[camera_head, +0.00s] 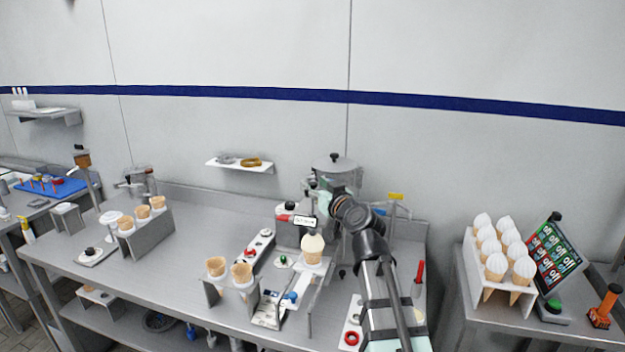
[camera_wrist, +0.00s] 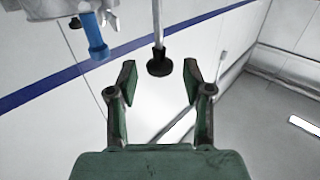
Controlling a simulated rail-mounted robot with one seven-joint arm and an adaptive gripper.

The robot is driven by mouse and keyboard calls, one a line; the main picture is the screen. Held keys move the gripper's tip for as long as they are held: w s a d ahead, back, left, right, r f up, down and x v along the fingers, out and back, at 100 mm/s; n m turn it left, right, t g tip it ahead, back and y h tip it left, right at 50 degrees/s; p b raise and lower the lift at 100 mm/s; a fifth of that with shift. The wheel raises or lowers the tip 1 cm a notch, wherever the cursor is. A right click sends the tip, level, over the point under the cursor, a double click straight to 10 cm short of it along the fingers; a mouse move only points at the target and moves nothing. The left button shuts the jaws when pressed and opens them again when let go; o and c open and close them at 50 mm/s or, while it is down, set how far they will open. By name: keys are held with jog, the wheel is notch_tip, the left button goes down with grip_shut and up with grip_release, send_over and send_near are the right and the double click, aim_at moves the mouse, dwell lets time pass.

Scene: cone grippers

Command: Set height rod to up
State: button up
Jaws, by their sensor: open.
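A thin grey rod with a black round knob (camera_wrist: 159,62), which looks like the height rod, hangs into the wrist view from the top. My gripper (camera_wrist: 160,82) is open and empty, with one finger on each side of the knob's line. The knob shows just above the gap between the fingertips, not gripped; its exact distance from them is hard to judge. In the head view my arm reaches to the metal machine (camera_head: 333,165) at the back of the table. My arm hides part of the machine, and I cannot make out the rod there.
A blue handle (camera_wrist: 96,38) hangs from the machine to the rod's left. On the table, a white ice cream cone (camera_head: 313,246) stands left of my arm, near empty cones (camera_head: 216,266). A small shelf (camera_head: 238,165) is on the wall. A cone rack (camera_head: 485,300) stands right.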

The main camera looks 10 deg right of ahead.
jog(key=shift+x, duration=1.05)
grip_shut()
jog(key=shift+r+b, duration=0.1)
jog(key=shift+b, duration=0.2)
jog(key=shift+r+b, duration=0.15)
jog(key=shift+b, duration=0.15)
jog(key=shift+r, duration=0.3)
